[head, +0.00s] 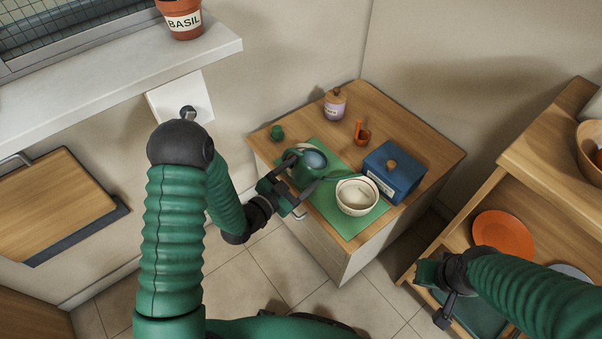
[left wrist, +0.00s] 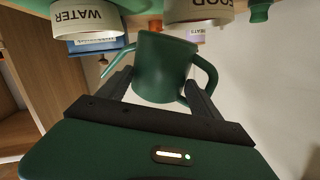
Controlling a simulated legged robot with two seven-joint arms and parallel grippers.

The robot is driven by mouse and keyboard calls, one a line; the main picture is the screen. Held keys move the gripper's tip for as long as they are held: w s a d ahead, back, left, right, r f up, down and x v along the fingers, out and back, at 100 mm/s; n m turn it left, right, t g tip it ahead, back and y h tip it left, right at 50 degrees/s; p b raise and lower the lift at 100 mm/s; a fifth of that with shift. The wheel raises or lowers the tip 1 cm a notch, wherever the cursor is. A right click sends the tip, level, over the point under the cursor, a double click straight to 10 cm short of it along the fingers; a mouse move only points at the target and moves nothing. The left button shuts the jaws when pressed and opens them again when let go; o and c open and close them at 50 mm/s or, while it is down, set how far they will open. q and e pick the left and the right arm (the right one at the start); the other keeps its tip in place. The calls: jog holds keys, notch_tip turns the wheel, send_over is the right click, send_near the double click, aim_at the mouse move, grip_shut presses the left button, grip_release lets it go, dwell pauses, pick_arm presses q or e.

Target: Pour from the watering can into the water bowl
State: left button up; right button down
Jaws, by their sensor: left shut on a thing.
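The green watering can (head: 306,168) is at the left part of the green mat (head: 322,201), its spout pointing right toward the water bowl. My left gripper (head: 291,186) is shut on the can's body; in the left wrist view the can (left wrist: 163,68) sits between the two fingers. The water bowl (head: 357,197), cream and round, stands on the mat to the right of the can, its label showing in the left wrist view (left wrist: 88,17). The spout tip appears near the bowl's far rim; the height between them is unclear. My right gripper (head: 440,293) is at the lower right, away from the can.
A lilac jar (head: 335,105), an orange scoop (head: 362,132) and a small green item (head: 277,132) are at the back. The food bowl (left wrist: 198,10) shows in the left wrist view. Shelves with an orange plate (head: 503,235) stand right.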

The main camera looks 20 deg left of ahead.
aim_at(311, 171)
pick_arm(q)
jog(key=shift+d+r+m+g+y+p, duration=0.1)
jog(key=shift+r+m+g+y+p, duration=0.3)
jog(key=shift+m+p, duration=0.4)
dwell(0.4)
jog(key=shift+d+r+m+y+p, duration=0.35)
jog(key=shift+d+m+y+p, duration=0.1)
jog(key=shift+m+p, duration=0.45)
dwell(0.4)
jog(key=shift+d+r+m+g+y+p, duration=0.15)
jog(key=shift+d+r+m+y+p, duration=0.2)
jog(key=shift+r+p, duration=0.5)
jog(key=shift+d+r+m+g+y+p, duration=0.2)
jog(key=shift+d+r+m+p, duration=0.25)
jog(key=shift+r+p, duration=0.35)
dwell(1.1)
jog(key=shift+w+d+r+m+y+p, duration=0.1)
jog(key=shift+d+r+m+y+p, duration=0.6)
jog(key=shift+d+r+p, duration=0.8)
dwell(1.3)
